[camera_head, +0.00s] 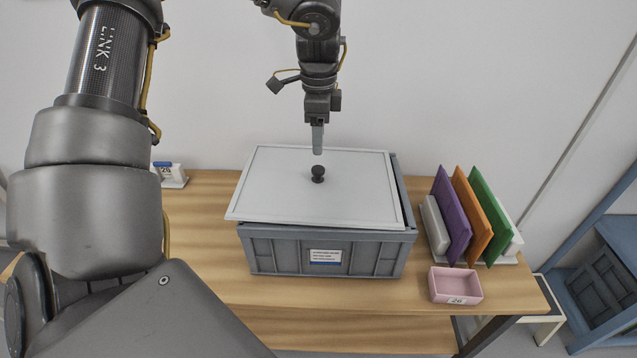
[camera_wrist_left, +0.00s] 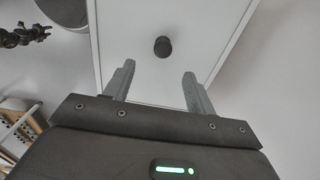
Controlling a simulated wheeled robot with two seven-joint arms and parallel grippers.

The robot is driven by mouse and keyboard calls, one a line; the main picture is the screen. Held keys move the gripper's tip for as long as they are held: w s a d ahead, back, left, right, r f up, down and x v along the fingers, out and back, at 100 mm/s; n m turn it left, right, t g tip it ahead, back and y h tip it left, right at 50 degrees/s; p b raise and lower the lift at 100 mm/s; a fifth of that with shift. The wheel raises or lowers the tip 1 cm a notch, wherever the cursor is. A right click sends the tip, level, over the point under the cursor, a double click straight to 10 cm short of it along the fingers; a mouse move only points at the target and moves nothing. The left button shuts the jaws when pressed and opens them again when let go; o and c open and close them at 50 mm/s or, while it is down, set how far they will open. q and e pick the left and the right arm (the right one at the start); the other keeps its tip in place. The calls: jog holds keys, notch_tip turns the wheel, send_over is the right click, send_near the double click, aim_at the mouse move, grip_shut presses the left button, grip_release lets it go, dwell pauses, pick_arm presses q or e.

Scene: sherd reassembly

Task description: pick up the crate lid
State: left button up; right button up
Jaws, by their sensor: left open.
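The crate lid (camera_head: 278,195) is a pale grey panel with a raised rim and a dark round knob (camera_head: 318,173) near its middle. It lies on top of the grey crate (camera_head: 285,255), slightly askew, with the crate's rim showing at the right. My left gripper (camera_head: 317,150) points down just above the knob. In the left wrist view my left gripper (camera_wrist_left: 157,85) is open, with its two fingers apart. The knob (camera_wrist_left: 163,47) lies ahead of the gap between them, and nothing is held. My right gripper is not in view.
The crate stands on a wooden table (camera_head: 205,215). To its right are purple, orange and green upright panels (camera_head: 472,215) in a rack and a pink box (camera_head: 455,287). A small white calendar-like block (camera_head: 172,175) sits at the back left. A blue shelf (camera_head: 610,250) stands far right.

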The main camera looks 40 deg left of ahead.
aim_at(317, 168)
pick_arm(q)
jog(key=f+b, duration=0.1)
jog(key=f, duration=0.2)
jog(key=shift+w+f, duration=0.1)
jog(key=shift+w, duration=0.1)
jog(key=shift+f, duration=0.15)
jog(key=shift+s+f, duration=0.1)
jog(key=f, duration=0.3)
jog(key=f+b, duration=0.1)
jog(key=shift+a+f, duration=0.25)
jog(key=shift+f, duration=0.2)
jog(key=shift+c, duration=1.1)
grip_shut()
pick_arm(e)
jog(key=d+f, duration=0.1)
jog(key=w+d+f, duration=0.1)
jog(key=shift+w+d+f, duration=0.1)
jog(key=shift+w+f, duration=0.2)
